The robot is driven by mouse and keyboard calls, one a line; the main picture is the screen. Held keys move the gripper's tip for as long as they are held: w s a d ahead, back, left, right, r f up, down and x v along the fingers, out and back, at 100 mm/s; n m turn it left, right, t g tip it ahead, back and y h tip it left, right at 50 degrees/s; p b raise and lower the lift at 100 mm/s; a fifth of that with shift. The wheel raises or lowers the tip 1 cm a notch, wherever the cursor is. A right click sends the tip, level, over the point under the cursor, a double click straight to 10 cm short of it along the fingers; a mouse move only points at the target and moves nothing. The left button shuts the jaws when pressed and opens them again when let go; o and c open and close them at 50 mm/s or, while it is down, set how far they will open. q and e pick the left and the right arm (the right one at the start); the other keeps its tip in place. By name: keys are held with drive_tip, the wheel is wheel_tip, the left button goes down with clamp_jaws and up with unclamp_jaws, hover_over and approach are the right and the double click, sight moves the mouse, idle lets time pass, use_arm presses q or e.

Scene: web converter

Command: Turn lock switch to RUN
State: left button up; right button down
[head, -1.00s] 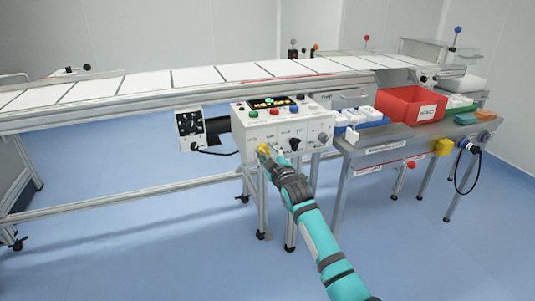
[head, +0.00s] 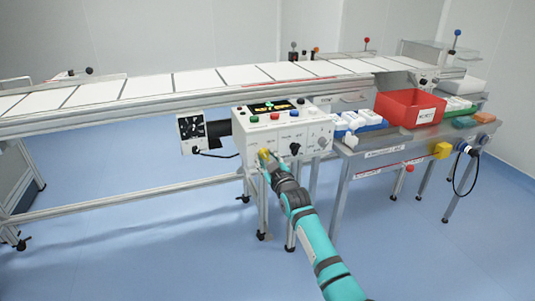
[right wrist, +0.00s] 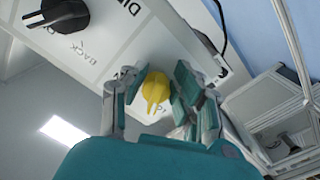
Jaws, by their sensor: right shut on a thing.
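The yellow lock switch (head: 263,154) is on the lower left of the front of a white control box (head: 284,141). In the right wrist view, the yellow switch (right wrist: 155,90) is between my right gripper's fingers, with lettering on the panel beside it. My right gripper (head: 268,162) is at the panel, shut on the yellow switch and partly covering it in the head view. The RUN marking cannot be read. My left gripper is not in view.
A black knob (head: 294,149) sits just right of the yellow switch. Several coloured buttons line the box's sloped top. A conveyor (head: 150,87) runs behind. A steel side table (head: 365,156) at right bears a red bin (head: 398,108). Open floor lies in front.

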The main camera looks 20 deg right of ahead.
drive_tip(key=shift+a+r+m+p, duration=0.1)
drive_tip(key=shift+m+p, duration=0.45)
drive_tip(key=shift+m, duration=0.45)
drive_tip(key=m, duration=0.2)
drive_tip(key=m+p, duration=0.1)
drive_tip(key=m, duration=0.1)
drive_tip(key=m+p, duration=0.1)
drive_tip(key=m, duration=0.1)
drive_tip(key=shift+a, duration=0.35)
drive_tip(key=shift+m+p, duration=0.35)
drive_tip(key=shift+m, duration=0.25)
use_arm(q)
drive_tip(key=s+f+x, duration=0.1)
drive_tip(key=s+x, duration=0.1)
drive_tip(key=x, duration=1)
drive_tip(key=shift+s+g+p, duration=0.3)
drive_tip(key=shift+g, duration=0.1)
use_arm(e)
drive_tip(key=shift+a+m, duration=0.15)
drive_tip(key=shift+m, duration=1.15)
drive_tip(key=shift+a+m, duration=0.1)
drive_tip(key=shift+m, duration=1.2)
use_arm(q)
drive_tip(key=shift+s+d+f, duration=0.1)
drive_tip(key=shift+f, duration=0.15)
use_arm(e)
drive_tip(key=c, duration=1.1)
unclamp_jaws()
